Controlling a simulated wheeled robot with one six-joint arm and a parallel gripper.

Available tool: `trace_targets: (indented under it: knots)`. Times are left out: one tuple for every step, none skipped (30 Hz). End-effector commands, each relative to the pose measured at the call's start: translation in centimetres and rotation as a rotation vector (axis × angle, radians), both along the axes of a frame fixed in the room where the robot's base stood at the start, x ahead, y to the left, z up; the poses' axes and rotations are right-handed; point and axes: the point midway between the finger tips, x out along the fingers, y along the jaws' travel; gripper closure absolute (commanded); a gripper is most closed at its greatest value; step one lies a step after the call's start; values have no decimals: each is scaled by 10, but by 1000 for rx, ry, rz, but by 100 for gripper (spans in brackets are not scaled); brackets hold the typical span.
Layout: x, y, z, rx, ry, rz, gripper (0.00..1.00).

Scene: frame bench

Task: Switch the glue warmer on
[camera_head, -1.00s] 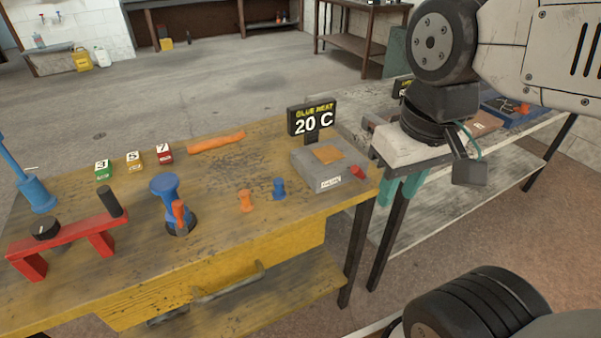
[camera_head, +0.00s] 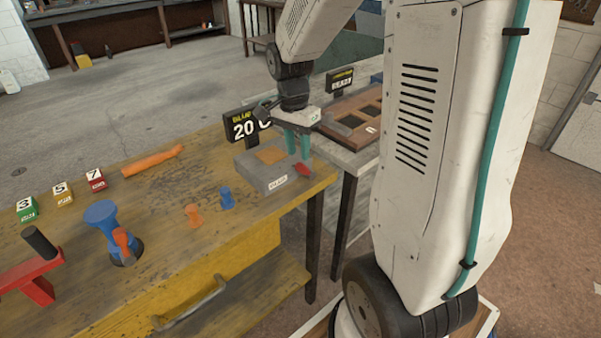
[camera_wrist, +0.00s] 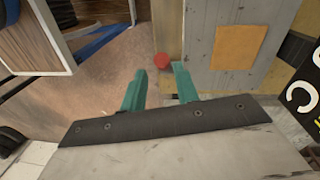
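The glue warmer (camera_head: 265,178) is a grey box with an orange patch on top, at the right end of the yellow bench; it also shows in the wrist view (camera_wrist: 199,62). Its display (camera_head: 246,127) reads 20, partly hidden by my arm. A red switch or knob (camera_head: 303,169) sticks out at its right side and shows as a red round thing in the wrist view (camera_wrist: 162,61). My gripper (camera_head: 298,148) has teal fingers, apart and empty, above and close to the red knob. In the wrist view the fingers (camera_wrist: 160,75) point toward the knob, which lies between and beyond their tips.
Blue and orange pegs (camera_head: 227,198) stand left of the warmer. An orange strip (camera_head: 152,160), numbered blocks (camera_head: 61,193) and a blue post (camera_head: 103,217) lie farther left. A second table with a brown tray (camera_head: 352,122) stands to the right.

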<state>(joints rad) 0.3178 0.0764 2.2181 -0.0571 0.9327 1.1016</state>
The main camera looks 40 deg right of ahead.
Motion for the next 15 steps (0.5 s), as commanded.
trace_targets:
  knots:
    - [2,-3,-5,-1,4,-19,69]
    - [2,-4,-7,-1,6,-26,69]
    - [3,-4,-11,-2,7,-33,69]
    - [2,-5,-14,-2,6,-35,69]
    - [2,-5,-17,-2,7,-36,69]
    - [1,-5,-23,-1,8,-35,69]
    - [1,-5,-27,-1,8,-35,69]
    - [0,-5,-32,-1,8,-34,69]
    - [-1,-5,-39,-1,8,-34,69]
    - [-1,-5,-44,-1,8,-34,69]
    - [-2,-5,-49,0,9,-34,69]
    - [-2,-5,-55,-1,8,-33,69]
    - [-3,-5,-60,-1,8,-33,69]
    - [-3,-5,-64,-1,7,-33,69]
    - [-4,-5,-69,-1,7,-33,69]
